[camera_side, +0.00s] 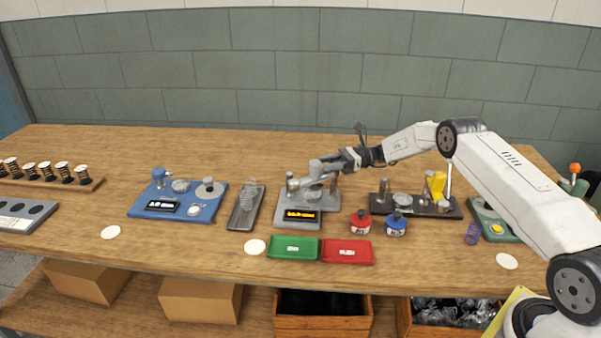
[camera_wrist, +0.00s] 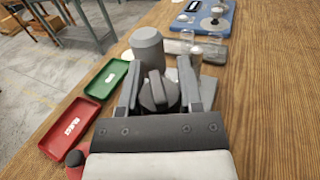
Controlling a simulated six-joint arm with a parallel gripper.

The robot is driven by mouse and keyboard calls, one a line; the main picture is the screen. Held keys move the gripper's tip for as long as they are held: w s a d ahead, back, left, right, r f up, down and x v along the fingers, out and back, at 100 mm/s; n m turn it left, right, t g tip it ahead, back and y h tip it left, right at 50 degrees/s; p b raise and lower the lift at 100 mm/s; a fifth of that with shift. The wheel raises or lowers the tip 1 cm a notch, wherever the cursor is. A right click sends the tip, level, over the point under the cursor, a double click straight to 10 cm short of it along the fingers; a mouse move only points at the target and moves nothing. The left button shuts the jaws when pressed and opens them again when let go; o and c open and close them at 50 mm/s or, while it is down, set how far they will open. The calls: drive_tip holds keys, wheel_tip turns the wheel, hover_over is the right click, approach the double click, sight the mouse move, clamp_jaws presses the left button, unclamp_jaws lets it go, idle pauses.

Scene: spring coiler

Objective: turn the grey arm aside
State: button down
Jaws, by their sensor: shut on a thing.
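The grey device (camera_side: 293,216) with an orange-lit display stands mid-table in the side view. Its grey arm (camera_side: 312,180) reaches over the base, with a grey upright knob at its end. My gripper (camera_side: 326,165) is at this grey arm, coming from the right. In the wrist view my gripper (camera_wrist: 158,88) has its two fingers on either side of a grey knob (camera_wrist: 157,92), shut on it. A larger grey cylinder (camera_wrist: 147,45) stands just beyond the fingers. The fingers and knob hide most of the device's base in the wrist view.
A green tray (camera_side: 293,255) and a red tray (camera_side: 347,259) lie in front. A red pot (camera_side: 360,226) and a blue pot (camera_side: 396,226) stand right of the device. A dark grey tray (camera_side: 238,217) and a blue device (camera_side: 143,209) lie left. A black-based device (camera_side: 440,211) stands right.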

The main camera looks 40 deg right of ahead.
sight(340, 160)
drive_tip(key=shift+s+n+g+y, duration=0.15)
drive_tip(key=shift+n+g+y, duration=0.25)
drive_tip(key=shift+n+g, duration=0.85)
drive_tip(key=shift+r+m+g, duration=0.1)
drive_tip(key=shift+m+g, duration=0.15)
drive_tip(key=shift+c, duration=1.3)
unclamp_jaws()
drive_tip(key=shift+d, duration=0.1)
drive_tip(key=shift+s+d, duration=0.25)
drive_tip(key=shift+d, duration=0.95)
drive_tip(key=shift+s+d, duration=0.25)
drive_tip(key=shift+d, duration=0.9)
wheel_tip(340, 160, up, 7)
